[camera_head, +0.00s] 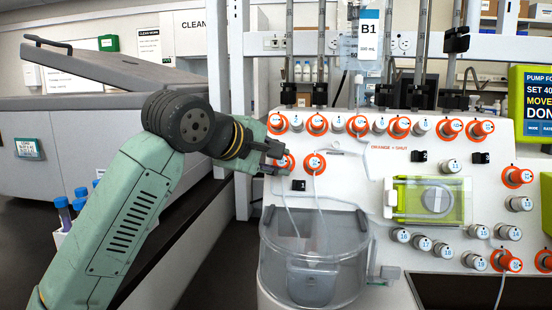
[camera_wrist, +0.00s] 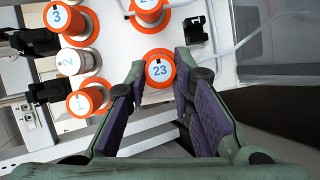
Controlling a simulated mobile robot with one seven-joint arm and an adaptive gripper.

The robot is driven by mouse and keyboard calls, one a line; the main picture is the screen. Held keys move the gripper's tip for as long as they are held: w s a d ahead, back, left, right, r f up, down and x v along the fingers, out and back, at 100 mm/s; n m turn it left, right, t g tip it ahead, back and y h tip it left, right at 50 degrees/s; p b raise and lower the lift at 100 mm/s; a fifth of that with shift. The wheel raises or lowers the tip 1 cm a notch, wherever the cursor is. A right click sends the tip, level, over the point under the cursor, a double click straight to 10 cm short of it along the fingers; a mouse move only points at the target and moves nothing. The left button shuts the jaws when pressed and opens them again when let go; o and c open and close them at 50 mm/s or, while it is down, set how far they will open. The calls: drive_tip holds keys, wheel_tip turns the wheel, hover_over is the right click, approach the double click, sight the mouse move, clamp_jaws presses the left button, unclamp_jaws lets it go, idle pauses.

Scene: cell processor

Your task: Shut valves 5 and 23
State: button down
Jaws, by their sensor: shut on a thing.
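Valve 23 (camera_wrist: 160,70) is a round knob with a numbered white face, and its orange collar shows. In the head view valve 23 (camera_head: 286,162) is at the left of the second row, partly hidden by my gripper (camera_head: 279,160). In the wrist view my gripper (camera_wrist: 160,64) has one finger on each side of valve 23 and is shut on it. Valve 5 (camera_head: 358,125) is in the top row, right of my gripper, and shows an orange collar. It is outside the wrist view.
The white panel reads "ORANGE = SHUT". Valves 1 (camera_wrist: 85,101), 2 (camera_wrist: 75,62) and 3 (camera_wrist: 66,20) are close by; 1 and 3 show orange, 2 does not. Another orange valve (camera_head: 314,163) and thin tubing are right of valve 23. A clear bowl (camera_head: 313,265) stands below.

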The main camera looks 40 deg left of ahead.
idle(0.3)
drive_tip(key=c, duration=1.4)
unclamp_jaws()
drive_tip(key=v, duration=1.2)
